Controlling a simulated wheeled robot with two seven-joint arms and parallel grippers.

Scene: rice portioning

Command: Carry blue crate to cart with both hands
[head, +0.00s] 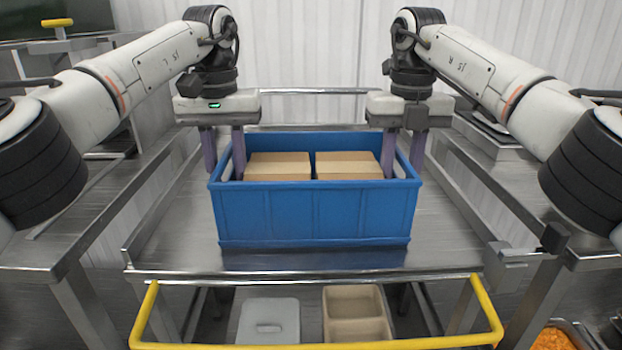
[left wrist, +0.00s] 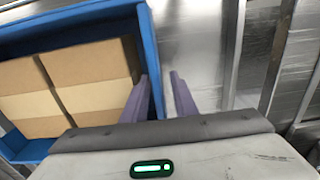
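The blue crate (head: 315,215) appears to rest upright on the steel top of the cart (head: 170,250), which has a yellow handle (head: 320,344) at the front. Several brown boxes (head: 348,166) are inside the crate. My left gripper (head: 222,168) is open at the crate's left wall, one finger inside and one outside. In the left wrist view its fingers (left wrist: 163,97) stand apart near the crate's rim (left wrist: 150,45). My right gripper (head: 403,163) is open at the right wall, one finger inside and one outside.
A lower shelf under the top holds a grey lidded box (head: 269,322) and a beige divided container (head: 357,315). Steel tables stand at left (head: 30,240) and right. A tray of orange food (head: 553,338) is at bottom right. Free steel surface surrounds the crate.

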